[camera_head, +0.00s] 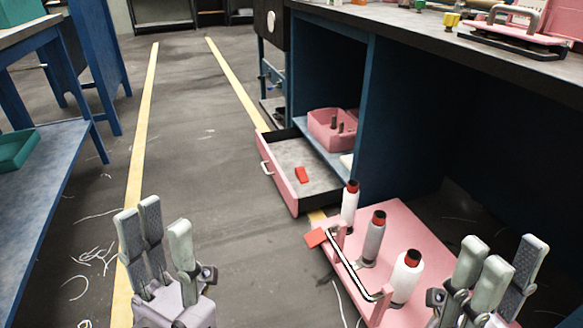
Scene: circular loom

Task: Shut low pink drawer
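The low pink drawer (277,178) stands pulled out from the blue workbench, near the middle of the head view. Its front is pink with a pale handle (265,168) facing left. Its grey inside is visible and a small red block (301,175) lies in it. My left gripper (160,226) is open and empty at the lower left, apart from the drawer. My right gripper (511,250) is open and empty at the lower right, also apart from the drawer.
A pink trolley (420,230) with several red-capped bottles and a bar handle stands close in front of the drawer, lower right. A pink bin (333,131) sits on the blue bench's shelf. A blue table (45,200) stands at left. Floor left of the drawer is mostly clear.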

